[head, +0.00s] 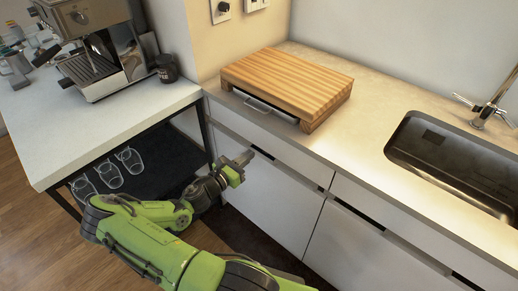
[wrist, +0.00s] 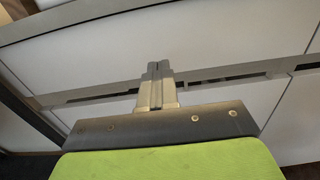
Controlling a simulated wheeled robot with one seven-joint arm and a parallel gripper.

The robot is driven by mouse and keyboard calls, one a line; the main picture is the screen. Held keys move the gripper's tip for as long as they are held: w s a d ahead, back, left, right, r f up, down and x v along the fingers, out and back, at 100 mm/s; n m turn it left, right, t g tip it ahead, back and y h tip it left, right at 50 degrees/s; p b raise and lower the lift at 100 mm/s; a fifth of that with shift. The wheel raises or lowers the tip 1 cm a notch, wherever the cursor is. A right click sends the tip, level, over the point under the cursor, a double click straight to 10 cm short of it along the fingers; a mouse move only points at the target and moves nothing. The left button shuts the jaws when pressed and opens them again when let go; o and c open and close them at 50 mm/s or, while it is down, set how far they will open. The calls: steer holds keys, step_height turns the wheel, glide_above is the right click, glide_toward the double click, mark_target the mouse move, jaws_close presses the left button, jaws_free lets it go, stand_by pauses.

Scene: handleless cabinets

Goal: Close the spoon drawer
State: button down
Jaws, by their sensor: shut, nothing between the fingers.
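The upper drawer front (head: 265,142) under the counter beside the wooden board is white and handleless. It looks flush or nearly flush with the cabinet; I cannot tell if a small gap remains. No spoons or drawer inside show, so I cannot confirm it is the spoon drawer. My gripper (head: 248,156) is shut and empty, in front of the dark slot below this drawer front. In the wrist view, my shut fingers (wrist: 158,67) point at the drawer front (wrist: 165,45), overlapping the grey slot strip. I cannot tell whether they touch it.
A lower white front (head: 265,195) lies under the slot, and another drawer front (head: 400,215) is to the right below the sink (head: 450,165). A wooden board (head: 290,82) lies on the counter. A white table (head: 100,118) with a coffee machine (head: 95,45) stands at the left.

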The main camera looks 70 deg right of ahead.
mark_target(266, 141)
steer(key=b+x, duration=0.1)
steer(key=x, duration=0.4)
steer(key=shift+s+d+f, duration=0.1)
steer(key=shift+s+d, duration=0.1)
steer(key=shift+d, duration=0.25)
